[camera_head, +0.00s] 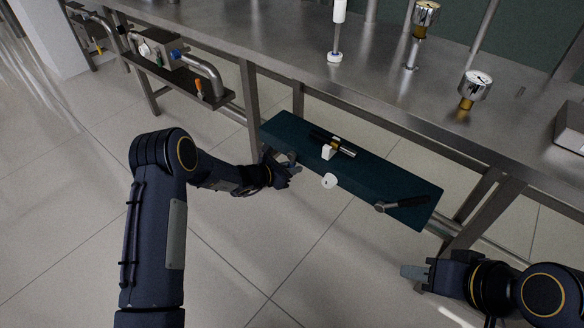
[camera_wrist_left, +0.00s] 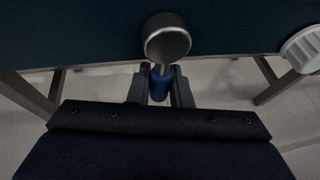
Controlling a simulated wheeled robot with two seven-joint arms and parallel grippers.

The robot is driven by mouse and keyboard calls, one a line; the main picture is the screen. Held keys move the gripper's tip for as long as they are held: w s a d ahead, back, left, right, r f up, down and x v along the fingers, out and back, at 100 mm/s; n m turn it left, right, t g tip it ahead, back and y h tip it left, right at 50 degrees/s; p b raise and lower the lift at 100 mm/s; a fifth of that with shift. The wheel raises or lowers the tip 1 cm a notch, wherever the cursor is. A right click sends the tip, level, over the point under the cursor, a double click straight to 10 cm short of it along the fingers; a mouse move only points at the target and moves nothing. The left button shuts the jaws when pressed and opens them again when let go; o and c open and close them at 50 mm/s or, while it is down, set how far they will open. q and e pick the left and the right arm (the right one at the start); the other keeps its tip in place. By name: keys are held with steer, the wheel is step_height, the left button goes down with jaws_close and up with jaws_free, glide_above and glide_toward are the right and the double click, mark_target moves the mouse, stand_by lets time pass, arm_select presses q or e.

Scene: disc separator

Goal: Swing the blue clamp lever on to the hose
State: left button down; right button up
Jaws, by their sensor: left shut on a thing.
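My left gripper (camera_head: 288,170) is at the left part of the dark teal panel (camera_head: 365,178). In the left wrist view its two fingers (camera_wrist_left: 160,88) are shut on the blue clamp lever (camera_wrist_left: 160,80). A round silver metal end (camera_wrist_left: 166,42) sticks out just above the lever, in front of the panel. I cannot tell which part is the hose, nor how the lever sits against it. My right gripper (camera_head: 414,274) is low at the right, apart from the panel; its finger gap is not clear.
Gauges (camera_head: 475,84) stand on the steel bench (camera_head: 300,50) above. The tiled floor in front is clear.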

arm_select(q)
steer(key=shift+w+a+f+m+y+b, duration=0.35)
steer(key=shift+m+b, duration=0.35)
steer(key=shift+b, duration=1.5)
steer(key=shift+a+r+t+y+b, duration=0.25)
steer(key=shift+r+t+b, duration=0.1)
steer(key=shift+r, duration=0.1)
steer(key=shift+m, duration=0.3)
steer(key=c, duration=1.3)
jaws_free()
steer(key=p+v, duration=0.2)
steer(key=v, duration=0.5)
steer(key=shift+s+a+r, duration=0.15)
steer(key=shift+s+a, duration=0.05)
steer(key=shift+s, duration=0.1)
